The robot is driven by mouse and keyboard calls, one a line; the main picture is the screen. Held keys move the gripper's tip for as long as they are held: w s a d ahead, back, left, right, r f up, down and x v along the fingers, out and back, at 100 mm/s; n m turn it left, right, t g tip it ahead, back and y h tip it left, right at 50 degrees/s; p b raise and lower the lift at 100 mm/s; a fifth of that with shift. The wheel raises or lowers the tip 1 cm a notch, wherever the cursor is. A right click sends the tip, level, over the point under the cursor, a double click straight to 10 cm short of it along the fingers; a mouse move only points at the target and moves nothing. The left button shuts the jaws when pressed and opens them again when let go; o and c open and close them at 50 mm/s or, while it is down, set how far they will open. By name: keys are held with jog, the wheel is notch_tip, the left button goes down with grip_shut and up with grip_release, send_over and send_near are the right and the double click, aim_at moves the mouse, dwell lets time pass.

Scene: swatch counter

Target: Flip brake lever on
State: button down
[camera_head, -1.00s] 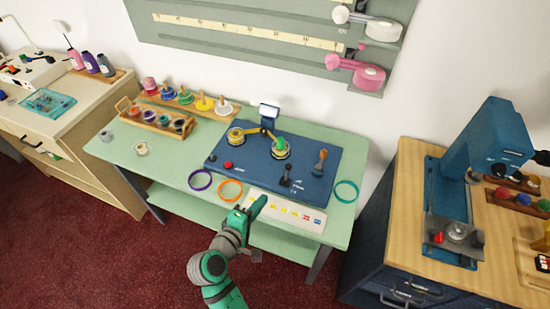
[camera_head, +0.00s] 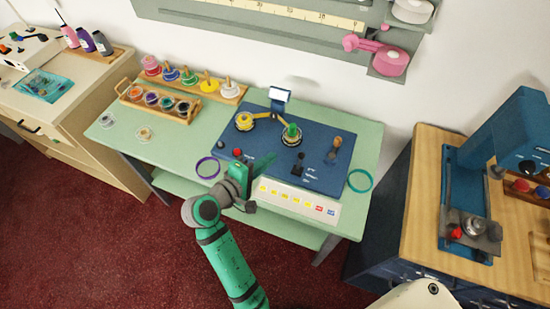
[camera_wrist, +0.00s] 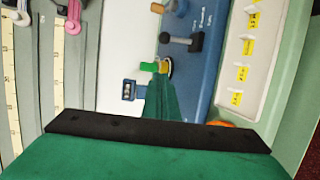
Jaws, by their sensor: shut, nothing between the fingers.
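The blue panel (camera_head: 232,136) lies on the green table. Toward its right it carries a black-knobbed lever (camera_head: 298,168) and a wooden-handled lever (camera_head: 335,146). Small white lettering beside them is unreadable, so I cannot tell which is the brake. My gripper (camera_head: 272,157) is shut and empty over the panel's front part, left of the black-knobbed lever and apart from it. In the wrist view my shut green fingers (camera_wrist: 160,82) point toward the panel, and the black-knobbed lever (camera_wrist: 182,41) shows beyond them.
A white labelled strip (camera_head: 300,200) lies in front. Purple (camera_head: 208,168) and teal (camera_head: 360,180) rings lie on either side.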

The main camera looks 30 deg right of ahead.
aim_at(300, 161)
jog(key=x, duration=0.8)
jog(key=shift+w+d+f, duration=0.1)
jog(key=shift+w+d, duration=0.15)
jog(key=shift+w, duration=0.05)
jog(key=s, duration=0.3)
jog(key=shift+d+r, duration=0.1)
jog(key=shift+r, duration=0.2)
jog(key=shift+s+r, duration=0.1)
jog(key=shift+s, duration=0.3)
